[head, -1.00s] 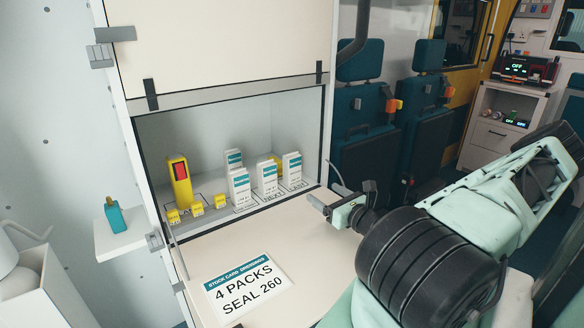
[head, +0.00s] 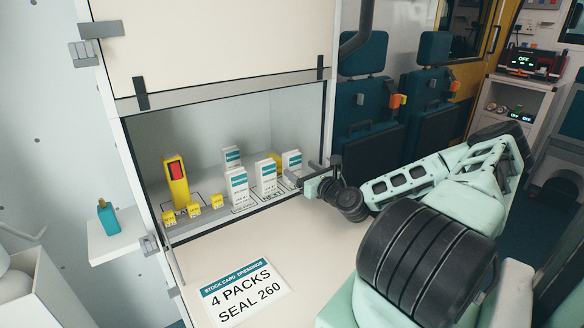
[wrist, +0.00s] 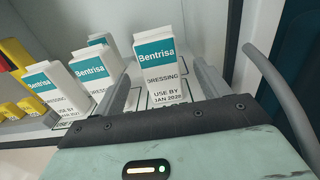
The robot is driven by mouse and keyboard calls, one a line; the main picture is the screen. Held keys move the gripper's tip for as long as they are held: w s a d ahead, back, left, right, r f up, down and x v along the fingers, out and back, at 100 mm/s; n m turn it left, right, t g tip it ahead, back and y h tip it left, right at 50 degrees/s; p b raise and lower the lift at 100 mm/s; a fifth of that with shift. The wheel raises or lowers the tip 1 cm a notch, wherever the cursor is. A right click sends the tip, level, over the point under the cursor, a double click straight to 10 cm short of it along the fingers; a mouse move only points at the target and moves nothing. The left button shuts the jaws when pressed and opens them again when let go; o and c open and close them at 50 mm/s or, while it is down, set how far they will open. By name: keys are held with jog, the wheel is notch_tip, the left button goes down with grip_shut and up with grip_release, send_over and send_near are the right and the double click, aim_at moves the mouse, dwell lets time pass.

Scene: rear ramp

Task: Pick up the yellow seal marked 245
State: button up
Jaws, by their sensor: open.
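Three small yellow seals stand in a row at the front left of the cabinet shelf in the head view: a left one (head: 169,217), a middle one (head: 194,210) and a right one (head: 217,201). Their numbers are too small to read. Two yellow pieces also show at the left edge of the wrist view (wrist: 33,105). My gripper (head: 292,178) is open at the right end of the shelf, well to the right of the seals. In the wrist view its fingers (wrist: 163,88) point at a white Bentrisa dressing pack (wrist: 160,72); I cannot tell whether they reach around it.
Several white packs (head: 238,190) stand upright between the seals and my gripper. A yellow sealing tool with a red panel (head: 176,183) stands behind the seals. A card reading "4 PACKS SEAL 260" (head: 245,292) lies on the otherwise clear flap. The cabinet's side walls bound the shelf.

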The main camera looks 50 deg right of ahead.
aim_at(296, 166)
jog(key=shift+p+x, duration=0.35)
jog(key=shift+x, duration=2.5)
jog(key=c, duration=1.1)
